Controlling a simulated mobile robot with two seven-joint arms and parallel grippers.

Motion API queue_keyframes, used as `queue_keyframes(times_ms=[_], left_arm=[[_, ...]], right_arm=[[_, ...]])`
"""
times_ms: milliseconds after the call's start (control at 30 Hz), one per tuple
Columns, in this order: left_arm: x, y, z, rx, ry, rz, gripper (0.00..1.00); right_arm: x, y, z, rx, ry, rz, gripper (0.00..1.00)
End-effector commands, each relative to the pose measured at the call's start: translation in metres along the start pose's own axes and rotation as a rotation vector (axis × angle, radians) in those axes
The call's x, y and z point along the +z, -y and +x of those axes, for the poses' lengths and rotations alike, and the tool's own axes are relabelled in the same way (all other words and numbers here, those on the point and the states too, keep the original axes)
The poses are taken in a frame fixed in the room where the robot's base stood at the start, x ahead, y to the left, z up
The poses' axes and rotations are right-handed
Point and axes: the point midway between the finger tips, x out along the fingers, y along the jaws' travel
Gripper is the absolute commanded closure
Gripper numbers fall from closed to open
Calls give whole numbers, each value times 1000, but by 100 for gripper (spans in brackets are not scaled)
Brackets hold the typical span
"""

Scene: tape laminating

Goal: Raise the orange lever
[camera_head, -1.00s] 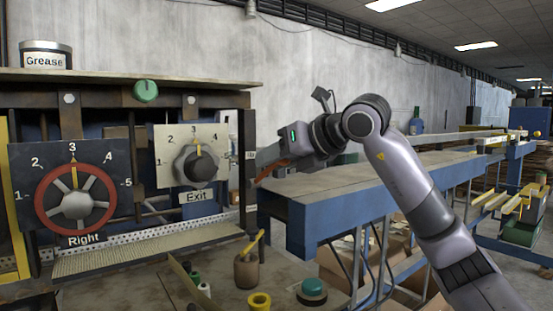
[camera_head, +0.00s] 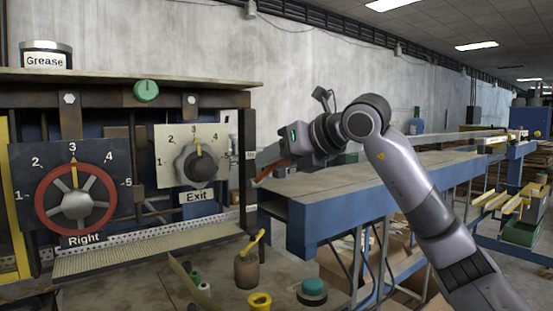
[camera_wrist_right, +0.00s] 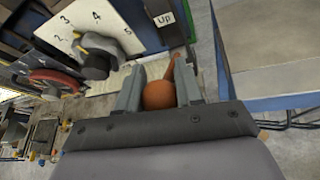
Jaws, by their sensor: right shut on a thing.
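The orange lever (camera_head: 273,171) shows at the right side of the machine, sloping beside my right gripper (camera_head: 262,168). In the right wrist view the round orange end of the lever (camera_wrist_right: 159,95) sits between the two fingers of my right gripper (camera_wrist_right: 158,92), which is shut on it. Part of the lever's shaft is hidden by the fingers. An "Up" label (camera_wrist_right: 164,19) is on the machine panel just beyond the fingers. My left gripper is not in view.
The grey "Exit" dial (camera_head: 197,166) and the red "Right" handwheel (camera_head: 76,205) are on the machine to the left. A blue-sided conveyor table (camera_head: 345,215) stands to the right, below my right arm. A teal button (camera_head: 313,288) is at the front.

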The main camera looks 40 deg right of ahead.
Motion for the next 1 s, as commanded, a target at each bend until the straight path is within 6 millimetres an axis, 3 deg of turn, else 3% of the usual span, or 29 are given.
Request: queue_keyframes(times_ms=[167, 200, 233, 600, 1000], left_arm=[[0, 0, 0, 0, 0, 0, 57], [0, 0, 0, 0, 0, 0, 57], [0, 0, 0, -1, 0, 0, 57], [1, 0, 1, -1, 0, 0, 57], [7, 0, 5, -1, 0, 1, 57]], right_arm=[[5, -1, -2, 8, 18, 2, 100], [5, -1, -2, 8, 18, 2, 51], [5, -1, -2, 8, 17, 2, 41], [2, -1, -5, 5, 10, 0, 40], [3, -1, -63, 6, 14, 0, 40]])
